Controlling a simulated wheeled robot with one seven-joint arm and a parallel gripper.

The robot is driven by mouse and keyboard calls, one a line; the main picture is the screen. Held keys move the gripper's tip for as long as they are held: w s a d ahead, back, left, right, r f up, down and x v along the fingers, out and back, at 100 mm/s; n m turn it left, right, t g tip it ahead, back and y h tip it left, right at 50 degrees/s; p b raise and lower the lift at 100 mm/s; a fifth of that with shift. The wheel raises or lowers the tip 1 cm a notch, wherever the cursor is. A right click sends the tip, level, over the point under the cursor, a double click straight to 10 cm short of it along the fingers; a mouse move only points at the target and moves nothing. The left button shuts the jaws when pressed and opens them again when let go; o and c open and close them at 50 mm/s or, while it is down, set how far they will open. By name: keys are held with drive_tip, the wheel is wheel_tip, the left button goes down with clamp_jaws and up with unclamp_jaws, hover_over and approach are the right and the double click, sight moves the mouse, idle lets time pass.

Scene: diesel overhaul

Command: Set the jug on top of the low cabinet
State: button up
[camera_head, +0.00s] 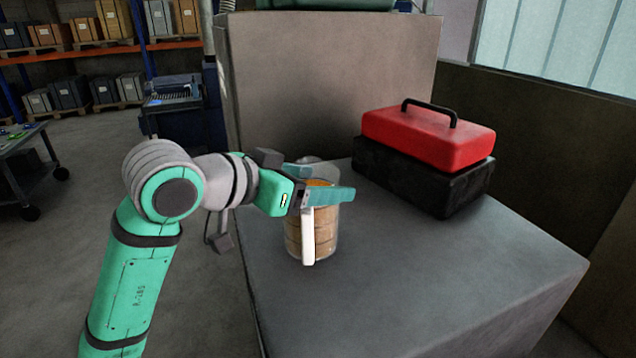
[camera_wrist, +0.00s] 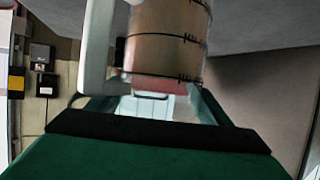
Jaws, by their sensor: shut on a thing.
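The jug (camera_head: 323,228) is a clear vessel with amber-brown contents, dark graduation rings and a white handle (camera_head: 308,236). It is upright over the near-left part of the low cabinet's grey top (camera_head: 430,265). I cannot tell whether its base touches the top or hangs just above it. My gripper (camera_head: 325,182) comes in from the left, its teal fingers shut around the upper part of the jug. In the wrist view the jug (camera_wrist: 165,45) and its pale handle (camera_wrist: 98,45) stand between the fingers. The far finger is partly hidden by the jug.
A red toolbox (camera_head: 430,135) with a black handle sits on a black case (camera_head: 420,178), behind and right of the jug. A taller grey block (camera_head: 330,85) stands behind. The front and right of the cabinet top are clear. A wheeled cart (camera_head: 30,155) stands far left.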

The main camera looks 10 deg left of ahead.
drive_tip(key=shift+f, duration=0.25)
drive_tip(key=o, duration=2.1)
drive_tip(key=shift+c, duration=0.2)
drive_tip(key=shift+s+r, duration=0.15)
drive_tip(key=shift+r, duration=0.05)
drive_tip(key=v, duration=1.1)
drive_tip(key=shift+s+a, duration=0.25)
